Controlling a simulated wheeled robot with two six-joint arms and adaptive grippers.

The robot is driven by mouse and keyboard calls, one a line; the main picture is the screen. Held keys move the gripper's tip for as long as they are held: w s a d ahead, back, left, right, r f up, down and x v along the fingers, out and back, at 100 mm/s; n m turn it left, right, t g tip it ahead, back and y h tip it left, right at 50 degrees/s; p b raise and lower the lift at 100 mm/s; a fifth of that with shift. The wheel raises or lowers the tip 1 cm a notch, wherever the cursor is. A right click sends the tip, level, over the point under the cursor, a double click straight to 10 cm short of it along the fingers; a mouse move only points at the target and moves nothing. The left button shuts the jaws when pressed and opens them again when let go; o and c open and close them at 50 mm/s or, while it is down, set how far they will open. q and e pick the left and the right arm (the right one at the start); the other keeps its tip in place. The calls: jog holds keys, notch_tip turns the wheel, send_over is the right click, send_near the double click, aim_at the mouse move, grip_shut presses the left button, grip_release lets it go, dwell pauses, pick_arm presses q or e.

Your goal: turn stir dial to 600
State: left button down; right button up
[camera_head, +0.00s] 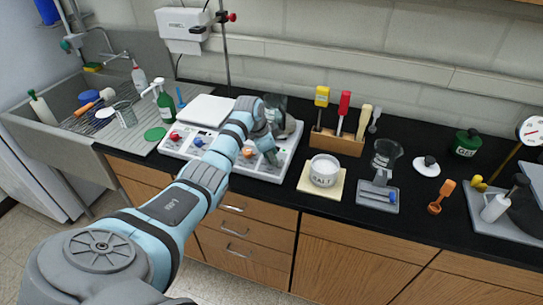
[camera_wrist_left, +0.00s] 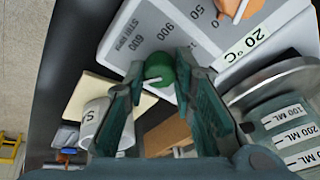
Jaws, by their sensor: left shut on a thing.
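The stir dial (camera_wrist_left: 160,69) is a green knob with a white pointer in the wrist view. It sits on a grey panel (camera_wrist_left: 112,45) marked "STIR (rpm)", with 600 and 900 printed beside the dial. The pointer lies to the picture's left, just below the 600 mark; its exact alignment is unclear. My left gripper (camera_wrist_left: 160,84) is shut on the dial, one finger on each side. In the head view my left gripper (camera_head: 272,155) is at the front right of the white hotplate unit (camera_head: 182,152) and hides the dial. My right gripper is not in view.
An orange dial (camera_head: 248,152) is left of the gripper. A glass vessel (camera_wrist_left: 282,135) with ML marks stands close to it. A SALT jar (camera_head: 324,170) on a pad and a wooden tool rack (camera_head: 335,142) are to the right. A sink (camera_head: 62,118) is at the left.

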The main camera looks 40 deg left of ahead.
pick_arm(q)
jog(key=m, duration=0.2)
jog(key=shift+w+m, duration=0.1)
jog(key=shift+m, duration=0.3)
jog(key=shift+m+g+h+b, duration=0.3)
jog(key=shift+m+b, duration=0.3)
jog(key=shift+m, duration=0.3)
jog(key=m+b, duration=0.2)
jog(key=m, duration=0.1)
jog(key=shift+w+f+g, duration=0.1)
jog(key=shift+g, duration=0.2)
jog(key=shift+m+b, duration=0.9)
jog(key=shift+m, duration=0.5)
jog(key=shift+g, duration=0.3)
jog(key=c, duration=1.3)
grip_release()
jog(key=shift+c, duration=0.2)
